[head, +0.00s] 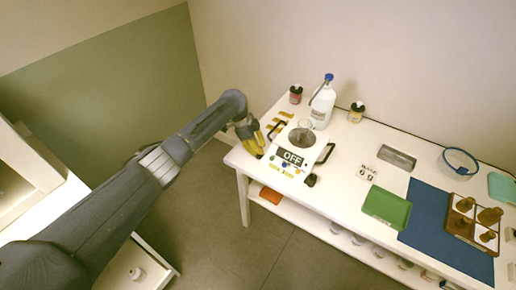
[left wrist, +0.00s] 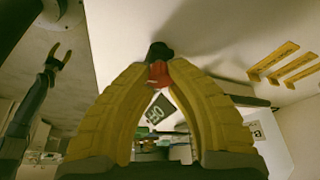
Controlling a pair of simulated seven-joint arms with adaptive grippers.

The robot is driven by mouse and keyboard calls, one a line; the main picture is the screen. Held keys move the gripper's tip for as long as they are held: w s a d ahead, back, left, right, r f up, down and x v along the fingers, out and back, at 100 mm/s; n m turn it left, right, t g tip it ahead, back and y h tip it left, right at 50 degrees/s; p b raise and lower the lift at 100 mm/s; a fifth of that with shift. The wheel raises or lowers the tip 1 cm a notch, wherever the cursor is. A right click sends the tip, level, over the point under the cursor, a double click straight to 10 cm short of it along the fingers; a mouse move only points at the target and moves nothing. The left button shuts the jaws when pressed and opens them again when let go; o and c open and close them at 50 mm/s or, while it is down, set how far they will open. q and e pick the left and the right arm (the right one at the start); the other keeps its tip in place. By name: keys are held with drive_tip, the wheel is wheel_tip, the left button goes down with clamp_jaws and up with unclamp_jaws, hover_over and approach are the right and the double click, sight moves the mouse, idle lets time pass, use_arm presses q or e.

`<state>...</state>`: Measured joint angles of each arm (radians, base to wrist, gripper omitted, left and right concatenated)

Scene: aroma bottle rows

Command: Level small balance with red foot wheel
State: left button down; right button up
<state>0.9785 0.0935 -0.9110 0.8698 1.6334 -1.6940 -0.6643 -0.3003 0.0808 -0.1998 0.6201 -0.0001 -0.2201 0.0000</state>
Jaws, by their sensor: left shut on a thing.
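The small balance (head: 301,156) stands at the left end of the white table, with a round pan on top and a display reading OFF. My left gripper (head: 262,150) reaches its left side with yellow fingers. In the left wrist view, these fingers (left wrist: 159,72) are shut on the red foot wheel (left wrist: 159,77), with a dark round part (left wrist: 160,52) just beyond it. The wheel is hidden in the head view. A black foot (head: 310,180) shows at the balance's front right corner. My right gripper (left wrist: 58,60) shows small in the left wrist view, fingers apart and empty.
A white jug (head: 322,105) and small bottles (head: 295,94) stand behind the balance. A number card (head: 366,172), green tray (head: 387,207) and blue mat (head: 432,228) lie to the right.

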use_arm(q)
drive_tip(key=shift+s+d, duration=0.1)
drive_tip(key=shift+d, duration=0.1)
drive_tip(key=c, duration=1.4)
unclamp_jaws()
drive_tip(key=shift+a, duration=0.1)
drive_tip(key=shift+r, duration=0.1)
drive_tip(key=shift+a+r, duration=0.2)
drive_tip(key=shift+r, duration=0.1)
drive_tip(key=v, duration=1.1)
